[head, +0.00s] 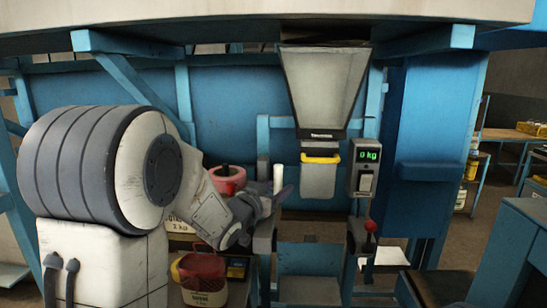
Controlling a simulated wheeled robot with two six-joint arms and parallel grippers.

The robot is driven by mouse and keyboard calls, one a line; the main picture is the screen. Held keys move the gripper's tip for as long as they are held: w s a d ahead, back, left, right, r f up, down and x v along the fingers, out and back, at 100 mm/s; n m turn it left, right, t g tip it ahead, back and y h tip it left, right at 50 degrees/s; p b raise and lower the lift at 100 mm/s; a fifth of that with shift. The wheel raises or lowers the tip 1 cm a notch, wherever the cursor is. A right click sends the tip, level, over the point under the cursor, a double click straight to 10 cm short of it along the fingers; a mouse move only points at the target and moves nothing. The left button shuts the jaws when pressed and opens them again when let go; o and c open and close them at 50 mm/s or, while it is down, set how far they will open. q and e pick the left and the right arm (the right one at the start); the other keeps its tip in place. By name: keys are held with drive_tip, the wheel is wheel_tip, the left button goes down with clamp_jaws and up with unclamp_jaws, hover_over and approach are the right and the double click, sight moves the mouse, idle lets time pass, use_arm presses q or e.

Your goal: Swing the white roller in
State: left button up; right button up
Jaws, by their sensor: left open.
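The white roller (278,177) is a small upright white cylinder near the middle of the head view, left of the hopper's spout. My left arm comes in from the left, and its gripper (269,201) is open at the roller's lower part. One finger shows just right of the roller. The roller's lower end is hidden, and I cannot tell whether the fingers touch it. My right gripper is not in view.
A grey hopper (324,85) hangs above a spout with a yellow bar (320,158). A scale display (367,155) reads 0 kg. A red-knobbed lever (370,227) stands below. A red spool (227,178) and a red-topped sack (203,281) are near my left arm.

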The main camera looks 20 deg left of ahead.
sight(281, 167)
use_arm(q)
drive_tip(key=shift+w+a+r+t, duration=0.2)
drive_tip(key=shift+a+r, duration=0.25)
drive_tip(key=shift+a, duration=0.2)
drive_tip(key=shift+w+a+r+t, duration=0.1)
drive_tip(key=shift+a+r+t, duration=0.1)
drive_tip(key=shift+a+r, duration=0.35)
drive_tip(key=shift+w+a+p, duration=0.1)
drive_tip(key=shift+w+p, duration=0.25)
drive_tip(key=w+p, duration=0.1)
drive_tip(key=w, duration=0.1)
drive_tip(key=w+p, duration=0.1)
drive_tip(key=w, duration=0.2)
drive_tip(key=w+p, duration=0.1)
drive_tip(key=w, duration=0.2)
drive_tip(key=shift+d+p, duration=0.3)
drive_tip(key=shift+d, duration=0.05)
drive_tip(key=shift+w+d+f, duration=0.15)
drive_tip(key=shift+w, duration=0.5)
clamp_jaws()
